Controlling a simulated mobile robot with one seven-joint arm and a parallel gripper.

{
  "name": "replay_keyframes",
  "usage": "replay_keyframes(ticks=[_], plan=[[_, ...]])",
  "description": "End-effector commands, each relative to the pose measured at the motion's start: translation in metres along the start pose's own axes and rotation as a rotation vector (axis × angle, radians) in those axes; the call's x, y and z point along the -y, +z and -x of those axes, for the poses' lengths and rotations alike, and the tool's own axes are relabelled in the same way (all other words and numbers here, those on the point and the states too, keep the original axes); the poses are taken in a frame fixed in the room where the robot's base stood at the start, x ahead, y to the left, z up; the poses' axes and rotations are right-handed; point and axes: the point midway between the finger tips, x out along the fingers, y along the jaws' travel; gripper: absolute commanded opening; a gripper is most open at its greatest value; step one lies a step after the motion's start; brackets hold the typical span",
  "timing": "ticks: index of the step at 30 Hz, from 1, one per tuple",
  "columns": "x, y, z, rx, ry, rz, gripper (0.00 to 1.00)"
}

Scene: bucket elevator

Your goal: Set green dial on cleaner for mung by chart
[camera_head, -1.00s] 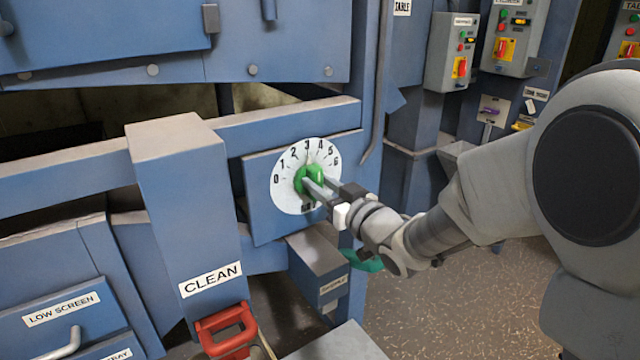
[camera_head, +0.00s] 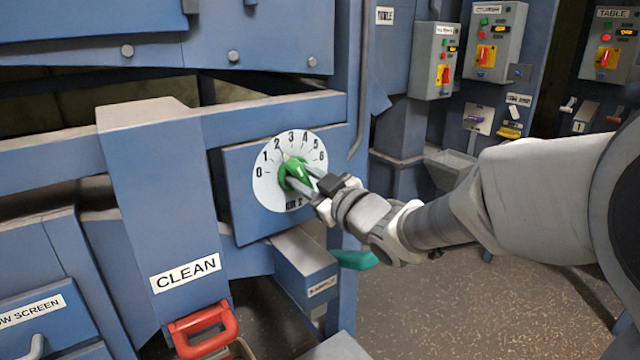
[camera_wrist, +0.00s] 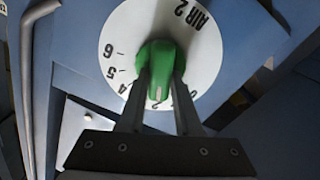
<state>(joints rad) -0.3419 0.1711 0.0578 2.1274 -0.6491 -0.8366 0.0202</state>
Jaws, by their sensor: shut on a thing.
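The green dial (camera_head: 297,168) is a knob on a round white plate (camera_head: 267,192) numbered 0 to 6, on the blue cleaner. In the wrist view the plate reads "AIR 2". My gripper (camera_head: 308,183) is shut on the knob, one finger on each side; the wrist view also shows the green knob (camera_wrist: 158,68) between the fingers. The white mark on the knob points toward the scale around 2 to 3. The fingers and knob hide part of the scale, so I cannot read it exactly. No chart is in view.
A blue post labelled "CLEAN" (camera_head: 155,190) stands left of the dial, with a red handle (camera_head: 203,330) below. A blue box (camera_head: 303,268) and a teal part (camera_head: 355,259) jut out under the dial. Control boxes (camera_head: 435,60) hang behind; floor lies open at right.

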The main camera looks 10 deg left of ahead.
Motion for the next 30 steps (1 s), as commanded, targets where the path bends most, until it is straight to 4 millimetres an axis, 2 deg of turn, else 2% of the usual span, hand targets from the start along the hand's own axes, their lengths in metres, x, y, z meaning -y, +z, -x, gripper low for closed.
replay_keyframes(ticks=[5,6,10,11,19,23,26,30], plan=[[0.000,0.000,0.000,0.001,-0.001,-0.001,0.00],[0.000,0.000,0.000,0.001,-0.001,-0.002,0.36],[0.000,0.000,0.000,0.001,0.000,-0.002,0.59],[0.000,0.000,0.000,0.001,0.000,-0.002,0.62],[0.000,0.000,0.000,0.001,0.000,-0.003,0.62],[-0.001,-0.001,0.007,0.001,0.000,-0.002,0.62],[-0.002,-0.002,0.021,0.002,0.001,-0.002,0.62],[-0.002,-0.002,0.051,0.003,0.003,-0.003,0.62]])
